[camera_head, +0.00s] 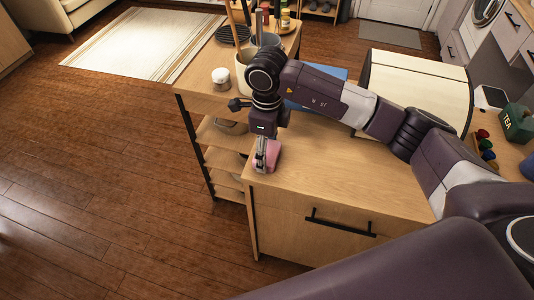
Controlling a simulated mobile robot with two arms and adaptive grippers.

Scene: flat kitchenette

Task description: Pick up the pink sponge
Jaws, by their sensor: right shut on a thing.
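The pink sponge (274,153) is at the left edge of the wooden counter (340,175), partly hidden by my right gripper. My right gripper (262,167) points down from its wrist and is shut on the sponge. Whether the sponge touches the counter or hangs just above it, I cannot tell. My left gripper is not in view.
A cream bread box (415,85) and a blue item (325,72) stand behind my right arm. A green tea tin (516,122) is at the right. The counter's front part is clear.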

